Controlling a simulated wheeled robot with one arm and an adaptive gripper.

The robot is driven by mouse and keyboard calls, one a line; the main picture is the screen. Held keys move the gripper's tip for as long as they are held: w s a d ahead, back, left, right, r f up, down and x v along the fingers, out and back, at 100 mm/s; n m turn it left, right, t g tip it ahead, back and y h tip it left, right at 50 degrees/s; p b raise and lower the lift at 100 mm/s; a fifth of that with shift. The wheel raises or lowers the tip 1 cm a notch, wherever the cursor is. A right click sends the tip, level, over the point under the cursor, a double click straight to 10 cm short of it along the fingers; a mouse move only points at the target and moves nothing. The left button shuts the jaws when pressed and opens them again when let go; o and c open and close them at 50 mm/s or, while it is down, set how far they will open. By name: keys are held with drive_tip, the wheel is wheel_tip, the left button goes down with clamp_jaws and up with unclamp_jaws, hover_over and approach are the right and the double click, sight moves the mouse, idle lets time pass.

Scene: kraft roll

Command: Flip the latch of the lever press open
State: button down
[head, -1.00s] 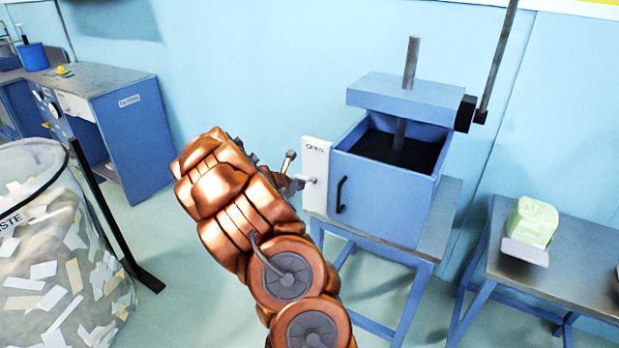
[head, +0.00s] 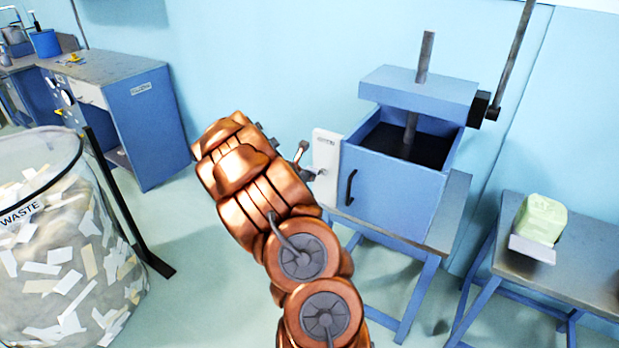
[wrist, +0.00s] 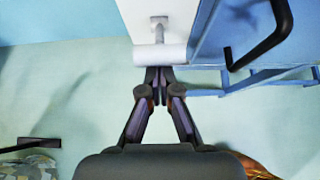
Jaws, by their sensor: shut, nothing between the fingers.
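The lever press (head: 395,190) is a blue open-topped box on a stand, with a black handle on its front. In the wrist view a pale bar (wrist: 160,53) lies across the white plate's lower end, just ahead of my fingers. My gripper (wrist: 158,75) is shut and empty, its tips at or just under this bar; I cannot tell whether they touch. In the head view my copper arm hides most of the gripper.
A side table (head: 570,245) with a pale green block (head: 540,218) stands at right. A clear waste bin (head: 60,250) with paper scraps and a black post (head: 125,205) stand at left. A blue desk (head: 140,120) is behind. Floor between desk and press is clear.

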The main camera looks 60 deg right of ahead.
wheel_tip(320, 180, down, 4)
drive_tip(key=b, duration=0.3)
drive_tip(key=b+v, duration=0.1)
drive_tip(key=v, duration=1)
drive_tip(key=shift+a+f, duration=0.25)
drive_tip(key=shift+f, duration=0.2)
drive_tip(key=shift+r, duration=0.1)
drive_tip(key=s+a+r+m+g+y, duration=0.2)
drive_tip(key=s+a+r+m, duration=0.6)
drive_tip(key=a+m, duration=0.3)
drive_tip(key=s+a+m+y, duration=0.2)
drive_tip(key=s+a, duration=0.3)
drive_tip(key=a, duration=0.6)
drive_tip(key=s+a+f+m+y, duration=0.1)
drive_tip(key=s+a+m+y, duration=0.2)
drive_tip(key=s+a, duration=0.3)
drive_tip(key=s+a+m+y, duration=0.2)
drive_tip(key=s+a, duration=0.4)
drive_tip(key=a, duration=1)
drive_tip(key=shift+a+f+y, duration=0.3)
drive_tip(key=shift+y, duration=0.6)
